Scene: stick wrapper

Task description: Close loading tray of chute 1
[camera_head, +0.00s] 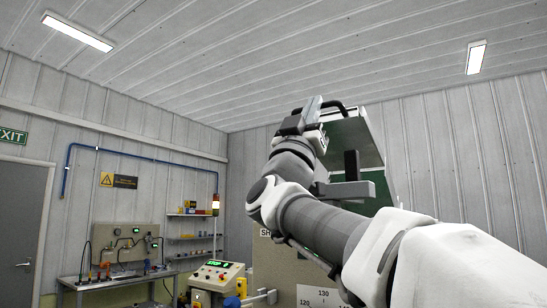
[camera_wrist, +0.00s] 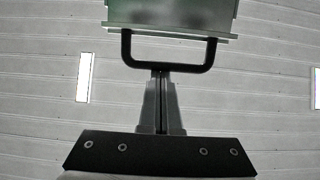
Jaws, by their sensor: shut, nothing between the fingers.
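The tray (camera_head: 352,140) is a green panel with a pale edge, raised and tilted high in the middle of the head view. In the wrist view its green underside or face (camera_wrist: 170,14) fills the top. A black U-shaped handle (camera_wrist: 192,67) hangs from its edge; it also shows in the head view (camera_head: 335,106). My gripper (camera_wrist: 161,74) is shut and empty, with its fingertips right at the handle's crossbar. The tips also show beside the handle in the head view (camera_head: 313,106). I cannot tell whether they touch the bar. No chute number is readable.
A beige machine cabinet (camera_head: 272,262) stands below the tray, partly hidden by my arm. A control panel with buttons (camera_head: 217,275) is left of it. A workbench (camera_head: 120,279) and shelves (camera_head: 194,240) stand further left, near a grey door (camera_head: 20,235).

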